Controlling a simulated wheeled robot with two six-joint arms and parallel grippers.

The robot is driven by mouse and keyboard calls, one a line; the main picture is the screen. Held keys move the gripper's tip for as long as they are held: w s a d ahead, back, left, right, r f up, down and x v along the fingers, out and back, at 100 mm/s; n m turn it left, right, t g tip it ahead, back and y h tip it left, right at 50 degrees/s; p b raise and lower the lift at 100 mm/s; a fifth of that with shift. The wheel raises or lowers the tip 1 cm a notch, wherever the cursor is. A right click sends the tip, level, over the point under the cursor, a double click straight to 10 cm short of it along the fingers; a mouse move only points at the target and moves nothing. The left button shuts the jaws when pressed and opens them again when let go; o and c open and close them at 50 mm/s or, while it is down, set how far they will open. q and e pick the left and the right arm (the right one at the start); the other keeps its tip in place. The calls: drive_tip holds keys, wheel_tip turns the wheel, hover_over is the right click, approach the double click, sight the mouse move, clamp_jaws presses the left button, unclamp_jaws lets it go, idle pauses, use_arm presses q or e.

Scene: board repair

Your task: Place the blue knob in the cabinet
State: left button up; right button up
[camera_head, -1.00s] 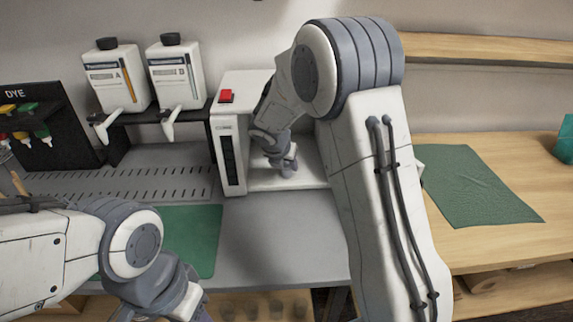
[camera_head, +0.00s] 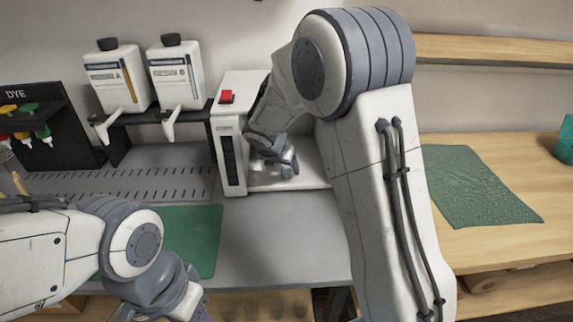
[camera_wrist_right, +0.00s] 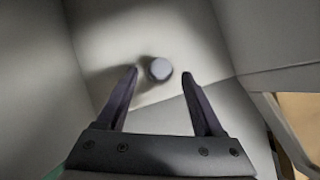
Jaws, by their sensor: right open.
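The white cabinet (camera_head: 229,165) with a red button on top stands at the centre of the bench. Its open bay is to the right of its dark front panel. My right gripper (camera_head: 286,164) is inside the bay, partly covered by its own wrist. In the right wrist view the gripper (camera_wrist_right: 160,76) is open. A round, dull blue-grey knob (camera_wrist_right: 159,69) lies between and just past the fingertips, apart from both fingers, against a pale inner surface. My left gripper (camera_head: 196,312) is at the bottom edge of the head view, mostly cut off.
Two white dispenser bottles (camera_head: 176,75) hang on a black rack left of the cabinet. A slotted grey tray (camera_head: 150,180) and a green mat (camera_head: 190,240) lie on the left. Another green mat (camera_head: 480,188) lies on the wooden table at right. The cabinet walls are close around my right gripper.

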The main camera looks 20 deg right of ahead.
drive_tip(key=s+a, duration=0.4)
drive_tip(key=s, duration=0.1)
drive_tip(key=s+a, duration=0.2)
drive_tip(key=s, duration=0.1)
drive_tip(key=shift+a+b, duration=0.2)
drive_tip(key=shift+b, duration=0.1)
drive_tip(key=s+a+m, duration=0.1)
drive_tip(key=s+m, duration=0.2)
drive_tip(key=s+a+r+m+g+y, duration=0.1)
drive_tip(key=s+a+m, duration=0.1)
drive_tip(key=s+m, duration=0.1)
drive_tip(key=s+a+m+g, duration=0.1)
drive_tip(key=s+m, duration=0.2)
drive_tip(key=s, duration=0.2)
drive_tip(key=shift+s+a+r+y, duration=0.1)
drive_tip(key=shift+a+r+y, duration=0.25)
drive_tip(key=shift+r+y, duration=0.05)
drive_tip(key=s+a+m+g+y, duration=0.1)
drive_tip(key=s+a+m, duration=0.1)
drive_tip(key=s+m, duration=0.4)
drive_tip(key=s+a+m+g+y, duration=0.2)
drive_tip(key=s+m, duration=0.4)
drive_tip(key=s, duration=0.3)
drive_tip(key=shift+s+a+r, duration=0.35)
drive_tip(key=shift+a, duration=0.3)
drive_tip(key=shift+r, duration=0.1)
